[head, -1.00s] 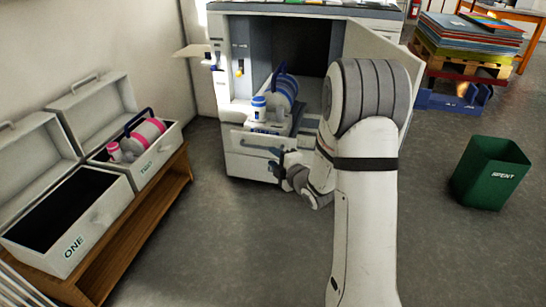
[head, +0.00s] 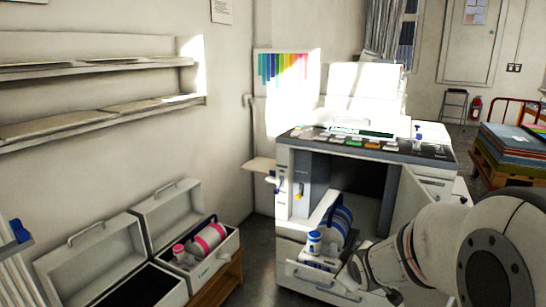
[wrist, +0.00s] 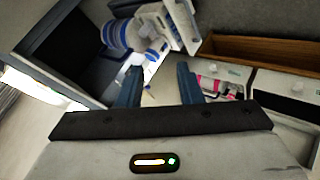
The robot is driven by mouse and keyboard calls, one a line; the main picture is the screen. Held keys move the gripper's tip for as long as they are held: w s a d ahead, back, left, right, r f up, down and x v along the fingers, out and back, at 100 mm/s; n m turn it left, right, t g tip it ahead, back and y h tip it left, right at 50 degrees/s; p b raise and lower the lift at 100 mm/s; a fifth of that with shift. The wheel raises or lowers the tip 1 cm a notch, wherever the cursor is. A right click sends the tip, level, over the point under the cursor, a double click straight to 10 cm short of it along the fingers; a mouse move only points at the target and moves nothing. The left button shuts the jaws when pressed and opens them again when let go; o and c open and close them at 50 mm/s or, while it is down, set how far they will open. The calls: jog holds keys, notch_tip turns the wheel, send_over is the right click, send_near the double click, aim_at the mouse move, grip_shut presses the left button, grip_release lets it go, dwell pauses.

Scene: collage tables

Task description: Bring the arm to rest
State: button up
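My arm (head: 420,250) reaches in from the lower right of the head view, towards the front of the open printer (head: 365,147). My gripper (wrist: 159,80) shows in the wrist view with its two dark fingers apart and nothing between them. In the head view its fingertips are hard to make out. A blue and white drum unit (head: 340,222) with a blue-capped bottle (head: 314,243) sits on the printer's pulled-out tray; the drum unit also shows in the wrist view (wrist: 145,32), beyond the fingers.
Two open white cases stand on a wooden bench (head: 222,284) at left. The front case (head: 145,290) looks dark inside; the rear case (head: 225,262) holds a pink and white drum unit (head: 207,239). The printer's door (head: 402,205) stands open beside my arm. Stacked boards (head: 510,150) lie at right.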

jog(key=s+a+r+m+g+p, duration=0.2)
jog(key=s+r+m+g+p, duration=0.1)
jog(key=s+r+p, duration=0.5)
jog(key=s+a+r+m+g+p, duration=0.2)
jog(key=s+r+m+g+p, duration=0.2)
jog(key=s+r, duration=0.9)
jog(key=s+m+p, duration=0.1)
jog(key=m+p, duration=0.1)
jog(key=p, duration=0.2)
jog(key=shift+s+a+r+y+p, duration=0.2)
jog(key=shift+s+y+p, duration=0.1)
jog(key=shift+s, duration=0.1)
